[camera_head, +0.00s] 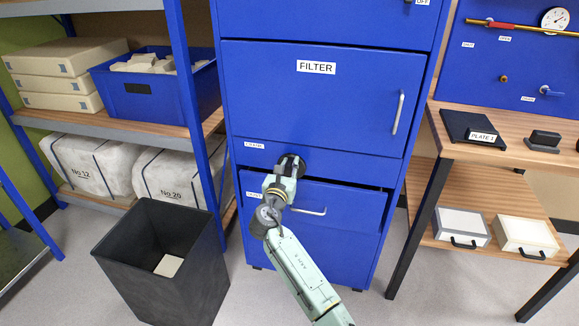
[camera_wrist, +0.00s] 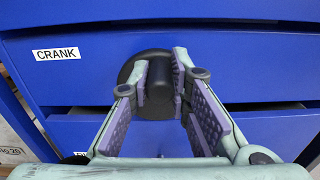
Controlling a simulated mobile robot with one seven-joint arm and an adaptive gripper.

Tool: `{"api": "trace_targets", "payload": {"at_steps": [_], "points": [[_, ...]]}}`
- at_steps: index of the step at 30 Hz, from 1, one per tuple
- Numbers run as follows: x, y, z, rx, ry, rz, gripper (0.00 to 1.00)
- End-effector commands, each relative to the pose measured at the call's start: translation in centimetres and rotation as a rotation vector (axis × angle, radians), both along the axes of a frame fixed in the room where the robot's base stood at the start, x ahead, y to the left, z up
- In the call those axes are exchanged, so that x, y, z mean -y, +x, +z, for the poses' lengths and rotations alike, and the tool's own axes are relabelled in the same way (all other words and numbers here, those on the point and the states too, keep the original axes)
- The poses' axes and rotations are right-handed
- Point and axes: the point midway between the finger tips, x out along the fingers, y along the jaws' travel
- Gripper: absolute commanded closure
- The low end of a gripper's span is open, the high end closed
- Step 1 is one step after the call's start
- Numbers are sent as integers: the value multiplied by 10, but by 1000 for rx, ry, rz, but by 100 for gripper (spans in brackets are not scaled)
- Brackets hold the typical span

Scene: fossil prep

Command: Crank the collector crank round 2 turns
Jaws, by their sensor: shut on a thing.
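The collector crank is a dark round hub with a thick dark knob (camera_wrist: 159,93) on the front of the blue cabinet, right of a white label reading CRANK. In the wrist view my gripper (camera_wrist: 162,78) has its two purple-padded fingers on either side of the knob, shut on it. In the head view the dark crank hub (camera_head: 290,166) shows just above and behind my gripper (camera_head: 284,178), which hides part of it.
The blue cabinet has a FILTER door (camera_head: 315,100) above the crank and a slightly open drawer (camera_head: 340,222) below, with a silver handle. A dark open bin (camera_head: 195,262) stands at the left. A wooden workbench (camera_head: 440,140) stands at the right.

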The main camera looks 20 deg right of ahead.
Motion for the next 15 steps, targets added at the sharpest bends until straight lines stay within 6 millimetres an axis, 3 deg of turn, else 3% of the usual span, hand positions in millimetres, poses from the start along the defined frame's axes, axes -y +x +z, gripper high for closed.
{"api": "trace_targets", "payload": {"at_steps": [15], "points": [[4, -3, -4, 85, 132, -2, 100]]}}
